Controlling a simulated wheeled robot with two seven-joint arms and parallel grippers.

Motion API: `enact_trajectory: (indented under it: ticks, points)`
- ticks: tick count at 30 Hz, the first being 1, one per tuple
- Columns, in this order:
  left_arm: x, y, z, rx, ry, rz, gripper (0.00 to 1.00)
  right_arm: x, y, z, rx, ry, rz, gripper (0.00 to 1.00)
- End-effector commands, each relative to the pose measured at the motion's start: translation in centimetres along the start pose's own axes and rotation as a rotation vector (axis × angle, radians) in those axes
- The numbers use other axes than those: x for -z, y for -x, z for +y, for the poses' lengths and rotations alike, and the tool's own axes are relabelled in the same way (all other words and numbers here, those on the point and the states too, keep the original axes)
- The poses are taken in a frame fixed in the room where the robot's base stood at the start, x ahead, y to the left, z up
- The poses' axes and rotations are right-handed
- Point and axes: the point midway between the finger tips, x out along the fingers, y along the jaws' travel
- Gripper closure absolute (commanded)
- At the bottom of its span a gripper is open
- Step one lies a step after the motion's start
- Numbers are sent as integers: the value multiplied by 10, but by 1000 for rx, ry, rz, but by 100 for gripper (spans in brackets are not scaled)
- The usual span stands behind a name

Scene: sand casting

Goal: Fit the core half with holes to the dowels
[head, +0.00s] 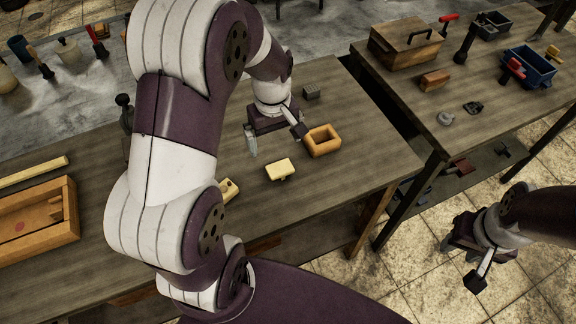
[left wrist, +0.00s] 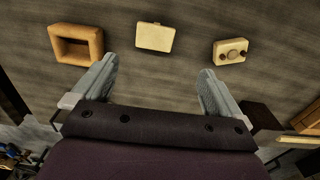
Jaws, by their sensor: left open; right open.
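A plain cream block (head: 280,168) lies on the wooden table, and it also shows in the left wrist view (left wrist: 155,37). A second cream block (head: 228,190) is partly hidden behind my left arm. In the left wrist view this second block (left wrist: 230,51) shows round features on its upper face; I cannot tell whether they are holes or dowels. The two blocks lie apart. My left gripper (left wrist: 158,72) is open and empty above the table, near both blocks. My right gripper (head: 462,240) is open and empty, out over the floor at the right.
An orange hollow frame (head: 323,141) lies beside the plain block. A wooden box (head: 75,207) stands at the left. A second table at the right holds a lidded wooden box (head: 405,45) and a blue bin (head: 528,68).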

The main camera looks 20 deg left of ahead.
Motion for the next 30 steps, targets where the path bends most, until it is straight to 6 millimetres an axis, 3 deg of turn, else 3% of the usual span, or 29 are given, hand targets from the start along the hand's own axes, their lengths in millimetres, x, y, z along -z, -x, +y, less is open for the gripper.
enact_trajectory:
  ticks: [6,11,18,26,30]
  points:
    - [-1,-49,0,3,-2,-4,0,0,2,0,0,0,0,57]
    - [-2,-67,1,2,-4,-3,0,1,4,0,0,0,0,57]
    - [-3,-109,8,2,-4,-2,0,1,9,0,0,0,0,57]
    - [-2,-115,8,-1,-4,1,0,1,9,0,0,0,0,57]
    - [-2,-115,8,-1,-4,1,42,1,9,0,0,0,0,57]
